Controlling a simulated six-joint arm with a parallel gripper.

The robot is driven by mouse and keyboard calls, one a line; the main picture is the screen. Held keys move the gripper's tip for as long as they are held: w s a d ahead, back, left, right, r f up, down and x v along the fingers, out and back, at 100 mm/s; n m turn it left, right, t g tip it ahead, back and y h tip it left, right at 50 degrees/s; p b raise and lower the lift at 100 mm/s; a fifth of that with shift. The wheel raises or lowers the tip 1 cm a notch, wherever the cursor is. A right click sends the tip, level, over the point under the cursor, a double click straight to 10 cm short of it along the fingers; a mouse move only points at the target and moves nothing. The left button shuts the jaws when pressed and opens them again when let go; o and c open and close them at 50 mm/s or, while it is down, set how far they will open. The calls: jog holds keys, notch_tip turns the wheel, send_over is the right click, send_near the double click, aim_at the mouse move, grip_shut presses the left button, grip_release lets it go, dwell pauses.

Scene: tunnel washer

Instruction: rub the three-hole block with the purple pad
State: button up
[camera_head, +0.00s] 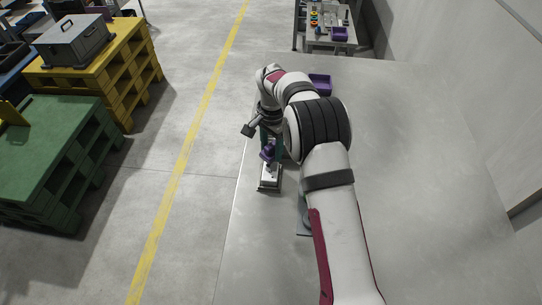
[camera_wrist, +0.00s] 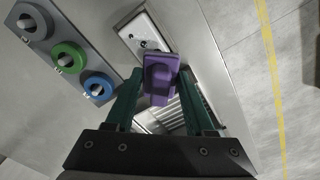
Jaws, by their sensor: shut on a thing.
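My gripper (camera_wrist: 160,88) has two green fingers shut on the purple pad (camera_wrist: 158,72). The pad also shows in the head view (camera_head: 267,153), below my wrist. A pale block with dark holes (camera_wrist: 139,32) lies just beyond the pad in the wrist view, and the pad hides its near end. In the head view the block (camera_head: 271,175) is small, near the left edge of the table, with the pad over its far part. I cannot tell whether pad and block touch. The block sits in a metal holder whose ribbed part (camera_wrist: 179,118) shows beneath my fingers.
A purple bin (camera_head: 320,84) stands behind my arm. The table's (camera_head: 420,150) right side is clear. Pallets (camera_head: 60,150) stand left, beyond a yellow floor line.

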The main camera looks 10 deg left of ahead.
jog(key=shift+r, duration=2.8)
